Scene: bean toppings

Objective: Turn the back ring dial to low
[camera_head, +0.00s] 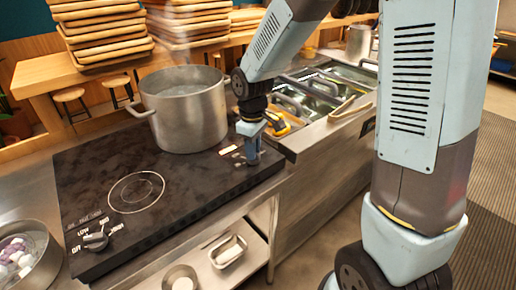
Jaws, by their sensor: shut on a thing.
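The black cooktop (75,190) has a bare ring (136,192) at the left and a steel pot (190,128) of liquid over its far right part. My gripper (252,158) points down at the cooktop's right end, beside the pot. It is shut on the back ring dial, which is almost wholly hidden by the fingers. Some pale markings (232,150) show just left of the fingers, but I cannot read the dial's setting. The other dial (96,241) sits at the near left corner, with printed labels around it.
A bowl (30,255) of pale and purple pieces stands at the lower left. Sunken metal trays (318,88) lie right of the cooktop. Stacked wooden trays (100,35) stand behind. A lower shelf holds small containers (228,250).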

